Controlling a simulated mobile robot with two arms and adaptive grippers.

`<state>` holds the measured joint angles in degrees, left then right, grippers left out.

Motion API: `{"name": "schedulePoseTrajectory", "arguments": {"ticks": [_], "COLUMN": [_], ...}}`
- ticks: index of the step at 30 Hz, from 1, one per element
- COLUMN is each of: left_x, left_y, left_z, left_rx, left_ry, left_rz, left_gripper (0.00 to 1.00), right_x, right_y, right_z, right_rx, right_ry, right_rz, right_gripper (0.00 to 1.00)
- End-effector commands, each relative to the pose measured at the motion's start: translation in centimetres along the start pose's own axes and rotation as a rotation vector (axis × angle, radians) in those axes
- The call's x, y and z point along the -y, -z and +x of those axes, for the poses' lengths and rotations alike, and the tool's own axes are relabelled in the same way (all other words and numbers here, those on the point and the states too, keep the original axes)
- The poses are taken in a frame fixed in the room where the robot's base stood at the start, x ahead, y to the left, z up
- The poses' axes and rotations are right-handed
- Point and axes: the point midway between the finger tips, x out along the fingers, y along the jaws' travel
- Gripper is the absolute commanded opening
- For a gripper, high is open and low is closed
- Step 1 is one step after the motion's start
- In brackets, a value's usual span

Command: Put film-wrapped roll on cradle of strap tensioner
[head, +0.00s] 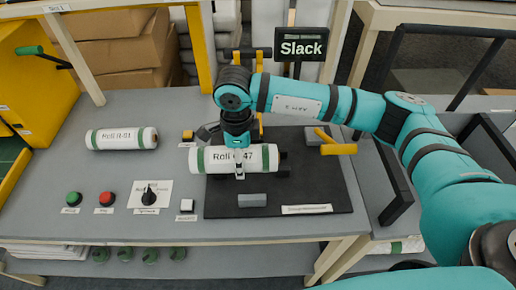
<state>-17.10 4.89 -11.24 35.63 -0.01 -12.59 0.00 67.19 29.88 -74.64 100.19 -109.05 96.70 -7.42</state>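A white film-wrapped roll with green end bands, its label partly covered and ending in 47 (262,158), lies sideways over the dark base plate of the strap tensioner (325,192). My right gripper (239,165) points down over the roll's middle, with a finger across its front; it looks shut on the roll. The far finger is hidden. Dark cradle parts (284,160) show at the roll's right end. I cannot tell whether the roll touches the cradle. The tensioner has a yellow handle (338,149) and a sign reading "Slack" (301,47). My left gripper is not in view.
Another white roll with green bands (122,139) lies on the grey bench (110,105) at left. Green (73,198) and red (105,198) buttons and a black knob (149,195) stand at the front. Cardboard boxes (125,50) are behind; a yellow machine (35,75) is far left.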

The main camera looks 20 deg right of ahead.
Motion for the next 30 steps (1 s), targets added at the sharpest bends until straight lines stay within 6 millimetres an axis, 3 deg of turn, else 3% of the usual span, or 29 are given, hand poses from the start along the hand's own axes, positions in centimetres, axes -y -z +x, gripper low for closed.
{"name": "schedulePoseTrajectory", "arguments": {"ticks": [3,9,14,21,30], "left_x": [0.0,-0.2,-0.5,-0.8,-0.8], "left_y": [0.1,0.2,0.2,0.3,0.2], "left_z": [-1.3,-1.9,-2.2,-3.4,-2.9], "left_rx": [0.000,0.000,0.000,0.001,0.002], "left_ry": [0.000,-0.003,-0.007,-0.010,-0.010], "left_rz": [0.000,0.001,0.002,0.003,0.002], "left_gripper": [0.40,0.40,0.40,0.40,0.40], "right_x": [2.3,4.4,4.7,4.6,4.6], "right_y": [2.1,3.9,4.1,4.0,4.0], "right_z": [-0.1,0.4,1.1,3.9,4.4], "right_rx": [-0.001,0.000,0.000,0.000,0.001], "right_ry": [0.001,0.001,-0.001,0.000,0.001], "right_rz": [0.006,0.001,-0.001,0.000,-0.001], "right_gripper": [0.26,0.26,0.26,0.26,0.26]}}
